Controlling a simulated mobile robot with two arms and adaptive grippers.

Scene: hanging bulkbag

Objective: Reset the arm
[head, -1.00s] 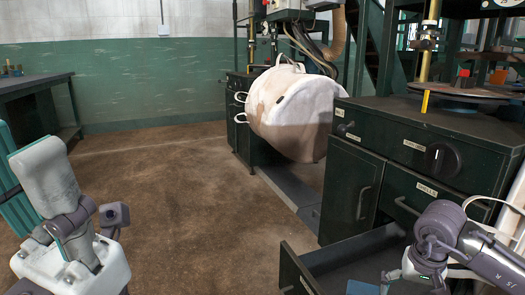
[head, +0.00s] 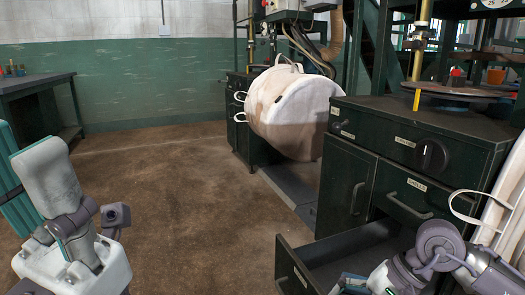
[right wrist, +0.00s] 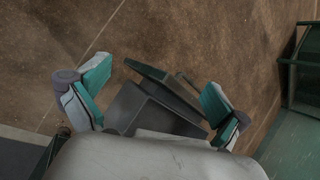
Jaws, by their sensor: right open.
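My right arm shows at the lower right of the head view, with its gripper (head: 352,284) low over the open drawer (head: 292,268) and partly cut off by the bottom edge. In the right wrist view the two teal-tipped fingers of this gripper (right wrist: 155,98) are wide apart. Nothing is held between them. The dark drawer (right wrist: 160,108) lies beyond the fingers, below them. My left arm stands at the left of the head view, and its gripper is not visible.
A white bulk bag (head: 292,112) hangs beside the far cabinet. Another white bag (head: 503,210) with a strap stands at the right edge. The green cabinet (head: 400,150) holds the open drawer. A workbench (head: 38,82) stands at the far left. The brown floor between is clear.

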